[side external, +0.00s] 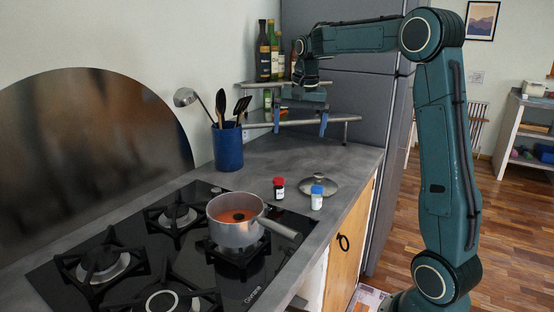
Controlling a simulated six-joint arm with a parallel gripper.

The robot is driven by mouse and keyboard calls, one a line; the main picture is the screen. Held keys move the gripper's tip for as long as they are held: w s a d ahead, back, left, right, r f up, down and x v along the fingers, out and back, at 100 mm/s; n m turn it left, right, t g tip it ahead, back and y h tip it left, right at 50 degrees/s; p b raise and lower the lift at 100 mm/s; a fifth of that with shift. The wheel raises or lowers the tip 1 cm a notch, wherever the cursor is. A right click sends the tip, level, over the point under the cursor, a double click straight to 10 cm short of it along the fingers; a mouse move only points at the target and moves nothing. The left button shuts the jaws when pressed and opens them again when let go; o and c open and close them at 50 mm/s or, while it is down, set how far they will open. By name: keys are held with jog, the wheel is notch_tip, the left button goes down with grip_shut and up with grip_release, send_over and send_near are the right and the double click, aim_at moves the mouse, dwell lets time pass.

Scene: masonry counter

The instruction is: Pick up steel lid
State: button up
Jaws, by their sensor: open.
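The steel lid (319,188) lies flat on the counter with its knob up, right of the hob and near the counter's front edge. A small white jar with a blue cap stands close in front of it and overlaps part of its near rim in the picture. My gripper (300,129) is open and empty, with its blue-tipped fingers pointing down. It is above the back of the counter, higher than the lid and behind it, in front of the shelf rack.
A saucepan (236,222) with red contents sits on the hob (120,235), its handle pointing right. Jars with a red cap (279,188) and a blue cap (317,198) stand beside the lid. A blue utensil crock (228,148) and a bottle rack (340,118) stand at the back.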

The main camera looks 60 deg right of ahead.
jog(key=w+d+f+m+g, duration=0.1)
jog(key=d+f+m, duration=0.1)
jog(key=d, duration=0.3)
jog(key=w+d+f+m, duration=0.1)
jog(key=d+f, duration=0.2)
jog(key=d, duration=0.2)
jog(key=m, duration=0.3)
send_over(319, 174)
jog(key=shift+g+y, duration=0.3)
jog(key=shift+y, duration=0.1)
notch_tip(319, 174, down, 4)
jog(key=shift+w+f, duration=0.1)
jog(key=shift+f, duration=0.1)
jog(key=shift+f, duration=4.3)
jog(key=shift+f, duration=0.1)
jog(key=shift+f, duration=2.5)
jog(key=shift+c, duration=0.2)
